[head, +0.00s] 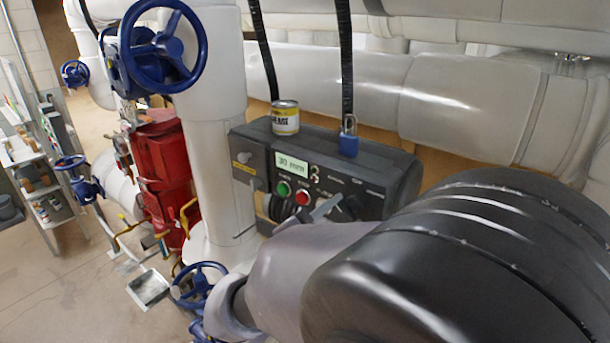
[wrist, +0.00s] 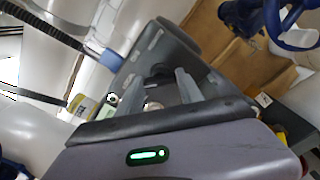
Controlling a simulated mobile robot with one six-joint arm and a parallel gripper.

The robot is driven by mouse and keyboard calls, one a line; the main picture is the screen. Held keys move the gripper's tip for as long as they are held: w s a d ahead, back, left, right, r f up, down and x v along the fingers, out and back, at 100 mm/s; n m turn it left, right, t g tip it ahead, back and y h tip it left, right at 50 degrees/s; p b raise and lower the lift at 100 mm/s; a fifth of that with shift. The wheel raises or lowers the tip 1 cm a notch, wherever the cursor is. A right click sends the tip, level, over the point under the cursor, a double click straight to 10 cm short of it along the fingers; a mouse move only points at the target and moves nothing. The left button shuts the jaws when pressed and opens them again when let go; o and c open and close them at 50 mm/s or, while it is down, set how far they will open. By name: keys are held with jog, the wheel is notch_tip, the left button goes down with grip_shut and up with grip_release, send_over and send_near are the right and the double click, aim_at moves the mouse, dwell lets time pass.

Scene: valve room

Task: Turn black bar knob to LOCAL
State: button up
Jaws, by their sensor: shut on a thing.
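The dark grey control box (head: 385,170) stands beside the white vertical pipe, with a lit green display (head: 291,166) and a green button (head: 283,189) and red button (head: 302,197) on its face. The black bar knob (head: 352,207) is on the right part of that face, partly hidden by my gripper (head: 331,208). In the wrist view my gripper (wrist: 161,82) has its two grey fingers at the dark knob (wrist: 160,71), closed on it. The labels around the knob are too small to read, so its setting cannot be told.
A blue handwheel (head: 165,45) is at upper left and another (head: 200,285) low beside the pipe. Large white pipes (head: 340,80) run behind. Open floor lies at lower left.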

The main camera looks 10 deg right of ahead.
jog(key=shift+n+p, duration=0.5)
jog(key=shift+n, duration=0.4)
jog(key=o, duration=1.4)
jog(key=v, duration=1.7)
jog(key=shift+s+a+r, duration=0.1)
jog(key=shift+s+a, duration=0.1)
